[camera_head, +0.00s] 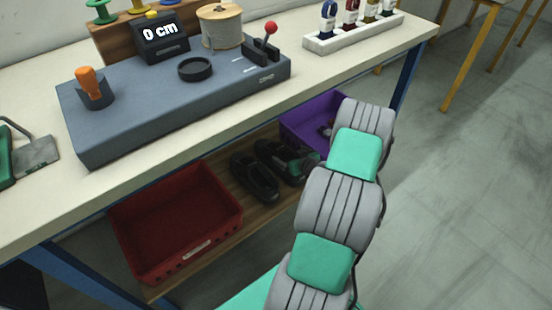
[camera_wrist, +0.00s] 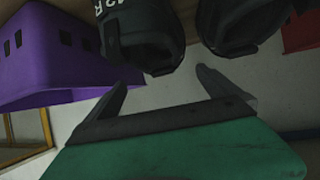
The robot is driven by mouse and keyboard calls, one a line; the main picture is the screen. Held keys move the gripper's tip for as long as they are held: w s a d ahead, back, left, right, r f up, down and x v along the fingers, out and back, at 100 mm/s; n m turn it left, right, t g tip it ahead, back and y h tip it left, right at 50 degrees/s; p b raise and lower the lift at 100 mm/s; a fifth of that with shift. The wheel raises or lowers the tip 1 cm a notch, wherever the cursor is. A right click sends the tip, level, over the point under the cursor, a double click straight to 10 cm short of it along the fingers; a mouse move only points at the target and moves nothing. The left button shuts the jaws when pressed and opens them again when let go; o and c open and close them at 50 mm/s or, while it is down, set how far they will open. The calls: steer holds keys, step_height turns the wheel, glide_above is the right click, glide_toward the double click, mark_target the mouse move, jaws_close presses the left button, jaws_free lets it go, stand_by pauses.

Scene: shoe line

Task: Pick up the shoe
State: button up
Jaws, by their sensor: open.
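Two black shoes lie side by side on the low wooden shelf under the table. In the head view, one shoe (camera_head: 254,178) is nearer the red crate and the other (camera_head: 278,158) is nearer the purple crate, partly hidden by my arm. In the wrist view, the shoe with white lettering (camera_wrist: 140,32) is at the top, left of centre, and the second shoe (camera_wrist: 238,22) is to its right. My gripper (camera_wrist: 166,80) is open and empty, its fingers pointing toward the shoes. The lettered shoe's near end shows between the fingertips' directions; I cannot tell whether they touch.
A red crate (camera_head: 120,235) and a purple crate (camera_head: 296,116) stand on the shelf (camera_head: 232,222) either side of the shoes. The tabletop (camera_head: 35,90) above carries a grey device (camera_head: 140,110) and a white rack (camera_head: 345,37).

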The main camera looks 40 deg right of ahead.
steer(key=x, duration=0.2)
steer(key=b+x, duration=0.1)
steer(key=x, duration=0.1)
steer(key=f+b+x, duration=0.1)
steer(key=x, duration=0.1)
steer(key=shift+s+a, duration=0.2)
steer(key=shift+a, duration=0.1)
steer(key=shift+w+d, duration=0.1)
steer(key=shift+w, duration=0.3)
steer(key=shift+c, duration=0.2)
steer(key=c, duration=1.7)
steer(key=shift+d+r, duration=0.1)
steer(key=shift+c, duration=0.2)
